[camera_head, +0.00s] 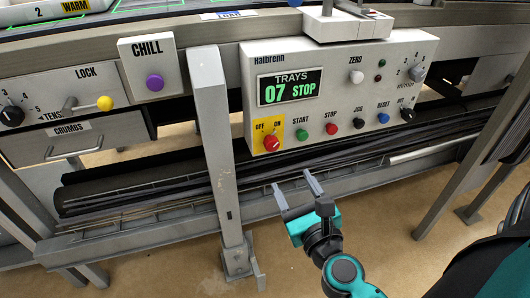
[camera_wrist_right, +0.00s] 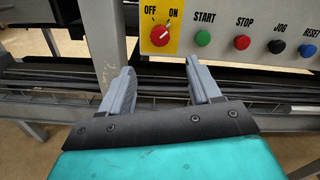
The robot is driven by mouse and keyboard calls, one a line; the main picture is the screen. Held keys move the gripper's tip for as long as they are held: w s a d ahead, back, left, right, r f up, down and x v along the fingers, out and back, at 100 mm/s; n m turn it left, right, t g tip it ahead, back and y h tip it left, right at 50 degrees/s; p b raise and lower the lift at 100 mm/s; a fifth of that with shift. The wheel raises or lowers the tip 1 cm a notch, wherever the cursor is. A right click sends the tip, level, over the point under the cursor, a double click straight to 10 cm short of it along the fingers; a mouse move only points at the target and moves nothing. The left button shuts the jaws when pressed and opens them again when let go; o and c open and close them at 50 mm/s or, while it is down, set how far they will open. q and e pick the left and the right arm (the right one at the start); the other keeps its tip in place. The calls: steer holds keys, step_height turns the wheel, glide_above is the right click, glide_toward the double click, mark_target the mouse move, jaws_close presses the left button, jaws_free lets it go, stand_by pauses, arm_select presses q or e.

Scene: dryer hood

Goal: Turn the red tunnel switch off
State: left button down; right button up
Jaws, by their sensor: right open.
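The red tunnel switch (camera_head: 271,143) is a round knob on a yellow plate (camera_head: 261,127) marked OFF and ON, at the lower left of the control panel. In the right wrist view the knob (camera_wrist_right: 160,36) shows a light pointer line that appears to lean up and right, towards ON. My right gripper (camera_head: 293,182) is open and empty, below and in front of the switch, apart from it. In the right wrist view its two fingers (camera_wrist_right: 160,68) stand to either side below the knob. My left gripper is not in view.
The panel (camera_head: 340,80) reads TRAYS 07 STOP. Green START (camera_head: 302,135), red STOP (camera_head: 331,129), black JOG (camera_head: 359,124) and blue RESET (camera_head: 383,118) buttons sit right of the switch. A grey post (camera_head: 215,140) stands close on the left. Rails (camera_head: 340,171) run below.

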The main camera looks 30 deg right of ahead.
mark_target(274, 148)
steer(key=p+x, duration=0.3)
steer(key=x, duration=0.9)
steer(key=shift+w, duration=0.1)
steer(key=shift+r, duration=0.1)
steer(key=c, duration=1)
